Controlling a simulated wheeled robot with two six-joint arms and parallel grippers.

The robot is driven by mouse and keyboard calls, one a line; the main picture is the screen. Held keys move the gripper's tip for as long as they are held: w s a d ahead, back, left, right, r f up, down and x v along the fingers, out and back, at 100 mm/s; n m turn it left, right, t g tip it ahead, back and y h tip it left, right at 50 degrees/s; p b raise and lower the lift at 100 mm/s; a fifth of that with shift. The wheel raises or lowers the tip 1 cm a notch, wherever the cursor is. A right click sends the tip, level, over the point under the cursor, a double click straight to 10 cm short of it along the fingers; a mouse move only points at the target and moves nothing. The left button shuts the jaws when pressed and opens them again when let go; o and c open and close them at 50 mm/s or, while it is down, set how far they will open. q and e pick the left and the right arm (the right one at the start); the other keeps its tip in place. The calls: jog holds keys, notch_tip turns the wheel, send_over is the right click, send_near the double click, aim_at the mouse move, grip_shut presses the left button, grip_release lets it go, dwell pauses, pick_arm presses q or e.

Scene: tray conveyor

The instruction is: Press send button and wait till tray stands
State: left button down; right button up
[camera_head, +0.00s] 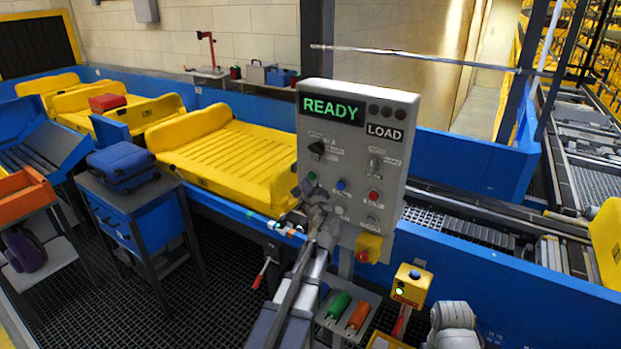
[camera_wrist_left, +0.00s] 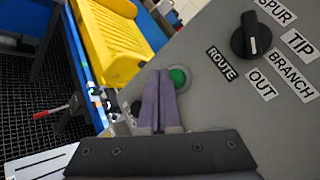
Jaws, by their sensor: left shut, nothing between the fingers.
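The grey control panel (camera_head: 345,120) stands upright in the middle of the head view. Its display (camera_head: 331,108) reads READY in green, beside a LOAD label. The green button (camera_head: 311,176) is on the panel's lower left; it also shows in the left wrist view (camera_wrist_left: 179,76). My left gripper (camera_head: 312,192) is shut and empty, with its fingertips (camera_wrist_left: 160,74) right beside the green button. I cannot tell whether they touch it. A yellow tray (camera_head: 235,150) lies level on the conveyor behind the panel, empty. My right gripper is not in view.
The panel also carries a blue button (camera_head: 341,185), a red button (camera_head: 375,196), a black selector knob (camera_head: 317,148) and a yellow box with a red knob (camera_head: 369,247). A blue suitcase (camera_head: 123,166) rests on a blue stand at left. More yellow trays line the conveyor, one carrying a red case (camera_head: 107,102).

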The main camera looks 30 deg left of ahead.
pick_arm(q)
jog(key=shift+w, duration=0.15)
jog(key=shift+w, duration=0.3)
dwell(0.3)
jog(key=shift+w+d, duration=0.1)
jog(key=shift+w, duration=0.45)
dwell(0.7)
jog(key=shift+s, duration=0.95)
